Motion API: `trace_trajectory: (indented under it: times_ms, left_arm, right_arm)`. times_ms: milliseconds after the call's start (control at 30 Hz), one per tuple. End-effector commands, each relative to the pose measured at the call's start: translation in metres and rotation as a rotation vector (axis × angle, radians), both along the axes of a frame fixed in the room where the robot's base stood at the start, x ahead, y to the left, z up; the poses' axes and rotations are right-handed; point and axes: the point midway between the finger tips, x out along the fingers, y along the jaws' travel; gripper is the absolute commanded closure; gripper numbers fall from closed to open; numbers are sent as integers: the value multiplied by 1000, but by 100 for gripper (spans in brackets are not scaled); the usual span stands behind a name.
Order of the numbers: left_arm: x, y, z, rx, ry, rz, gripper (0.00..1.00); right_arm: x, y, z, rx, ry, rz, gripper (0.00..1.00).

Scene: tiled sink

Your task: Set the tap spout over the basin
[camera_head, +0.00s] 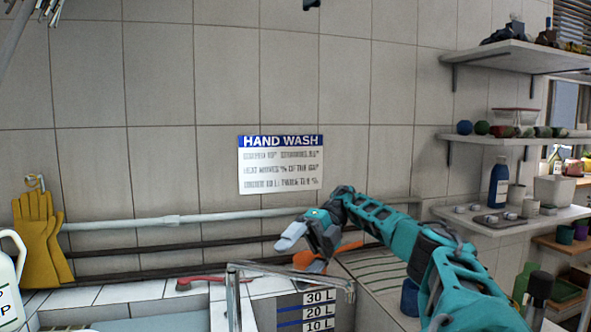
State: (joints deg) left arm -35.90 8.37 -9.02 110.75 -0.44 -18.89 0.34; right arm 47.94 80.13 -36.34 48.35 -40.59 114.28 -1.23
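The metal tap spout (290,276) is a thin grey pipe low in the middle of the view. It runs from a bend at the left, where a pipe goes down, toward the right. The basin (316,312) shows at the bottom edge, with blue bands marked 30 L, 20 L and 10 L on its wall; most of it is cut off. My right gripper (297,246) is above and behind the spout in the picture, with a grey fingertip pointing left. I see no contact with the spout. Its opening is unclear.
A wall pipe (165,221) runs behind the sink. A red-handled brush (203,281) lies on the tiled ledge; an orange item (305,260) is partly hidden behind my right gripper. Yellow gloves (42,238) hang left. Shelves (480,136) with bottles and jars stand right.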

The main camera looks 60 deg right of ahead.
Motion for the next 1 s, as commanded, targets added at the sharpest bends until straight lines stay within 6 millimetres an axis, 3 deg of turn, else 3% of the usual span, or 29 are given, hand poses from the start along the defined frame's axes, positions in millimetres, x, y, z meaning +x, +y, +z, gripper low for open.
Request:
trace_trajectory:
  times_ms: [33,100,167,200,267,333,1000]
  left_arm:
    - [-2,1,19,1,5,3,57]
    - [-3,0,29,0,8,4,57]
    - [-2,-1,39,-5,7,6,57]
    - [-1,-3,46,-9,4,6,57]
    - [-1,-3,56,-8,1,4,57]
    - [-1,-3,50,-7,-3,2,57]
    - [5,-5,55,-9,-7,-2,57]
  right_arm:
    - [-2,8,104,250,-248,24,23]
    - [-2,8,117,250,-247,23,24]
    - [-1,8,127,250,-248,23,53]
    - [-1,8,133,249,-246,22,53]
    - [0,8,142,249,-243,22,53]
    - [1,8,136,249,-244,22,53]
    - [1,8,152,249,-237,17,53]
